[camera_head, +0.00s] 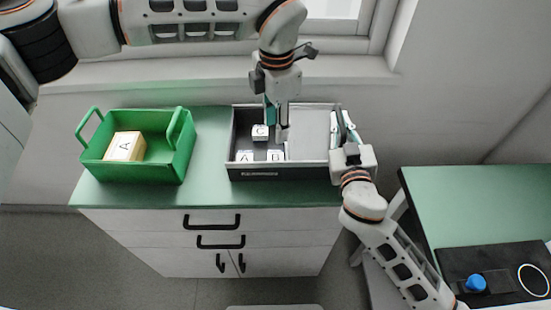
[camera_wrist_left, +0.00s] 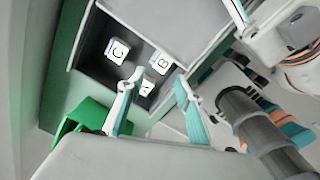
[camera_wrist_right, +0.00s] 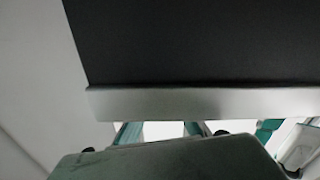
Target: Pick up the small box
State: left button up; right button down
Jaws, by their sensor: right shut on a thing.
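Small white lettered boxes stand in the dark left part of a grey case: C (camera_head: 260,132) at the back, A (camera_head: 245,156) and B (camera_head: 275,155) at the front. The left wrist view also shows C (camera_wrist_left: 117,50), A (camera_wrist_left: 147,88) and B (camera_wrist_left: 160,60). My left gripper (camera_head: 276,118) is over the case, to the right of C. Its fingers are apart and empty in the left wrist view. My right gripper (camera_head: 343,136) is at the case's right wall (camera_head: 332,125) and appears shut on it; its fingertips are partly hidden behind the rim in the right wrist view.
A green basket (camera_head: 135,171) with raised handles holds a larger wooden block (camera_head: 125,147) marked A, left on the green-topped cabinet (camera_head: 210,145). A wall and window sill are close behind. A second table (camera_head: 480,200) with a blue knob (camera_head: 476,283) stands at the right.

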aim_at(277, 156)
pick_arm(q)
jog(key=f+m, duration=0.1)
jog(key=f, duration=0.2)
jog(key=f+m, duration=0.2)
jog(key=f, duration=0.2)
jog(key=f+m, duration=0.1)
jog(key=f, duration=0.3)
jog(key=shift+d+m, duration=0.25)
jog(key=shift+m, duration=0.15)
jog(key=c, duration=0.8)
